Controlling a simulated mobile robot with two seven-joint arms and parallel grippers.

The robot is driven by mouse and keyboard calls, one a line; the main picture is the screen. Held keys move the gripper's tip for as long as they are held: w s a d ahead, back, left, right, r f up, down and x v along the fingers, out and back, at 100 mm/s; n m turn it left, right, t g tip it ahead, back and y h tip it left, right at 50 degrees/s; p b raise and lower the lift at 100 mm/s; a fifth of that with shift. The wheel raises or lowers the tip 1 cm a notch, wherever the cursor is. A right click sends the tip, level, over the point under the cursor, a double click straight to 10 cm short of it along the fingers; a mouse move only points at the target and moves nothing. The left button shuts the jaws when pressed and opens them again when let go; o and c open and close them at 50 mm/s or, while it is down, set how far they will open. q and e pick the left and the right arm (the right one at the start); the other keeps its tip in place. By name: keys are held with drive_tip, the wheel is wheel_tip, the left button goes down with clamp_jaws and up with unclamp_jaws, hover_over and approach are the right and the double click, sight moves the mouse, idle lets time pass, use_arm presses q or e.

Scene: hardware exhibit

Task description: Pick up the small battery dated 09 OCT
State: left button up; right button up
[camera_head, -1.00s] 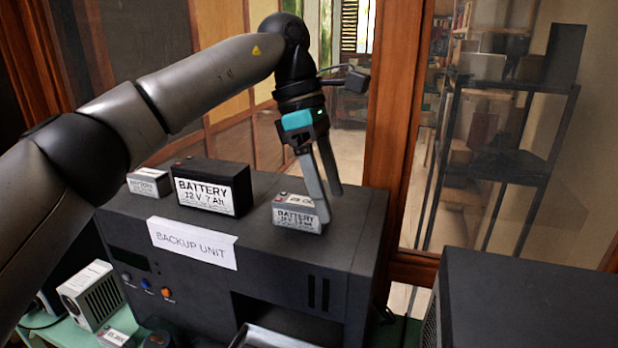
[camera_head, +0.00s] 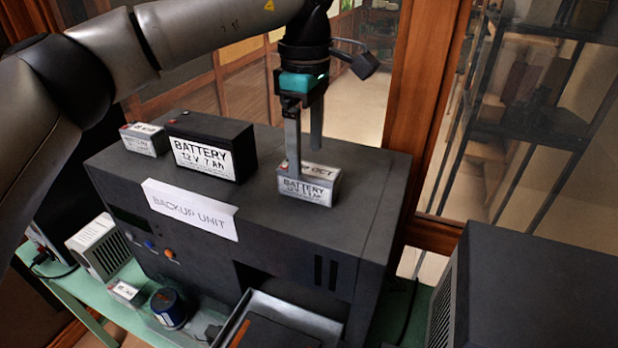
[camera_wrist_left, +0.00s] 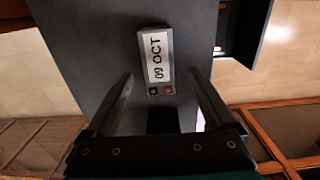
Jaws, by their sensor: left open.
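The small grey battery (camera_head: 312,193) lies on top of the dark backup unit (camera_head: 345,240), near its right end. Its top label ends in OCT in the head view; in the left wrist view the battery (camera_wrist_left: 157,62) reads 09 OCT, with a dark and a red terminal. My left gripper (camera_head: 305,163) is open, pointing down over this battery. One finger shows in front of its label and the other behind it. In the left wrist view the battery appears between the spread fingertips (camera_wrist_left: 160,78); contact cannot be made out. My right gripper is not in view.
A large black 12 V 7 Ah battery (camera_head: 212,147) and another small grey battery (camera_head: 145,139) stand to the left on the unit. A blue round object (camera_head: 168,308) and a small labelled block (camera_head: 125,292) are on the green table below. A dark box (camera_head: 540,290) is at right.

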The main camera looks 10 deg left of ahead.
sight(309, 169)
use_arm(q)
drive_tip(key=f, duration=0.2)
drive_tip(key=f+p, duration=0.1)
drive_tip(key=f, duration=0.1)
drive_tip(key=shift+d+f, duration=0.2)
drive_tip(key=shift+f, duration=0.65)
clamp_jaws()
drive_tip(key=shift+w+r, duration=0.1)
drive_tip(key=shift+r, duration=0.05)
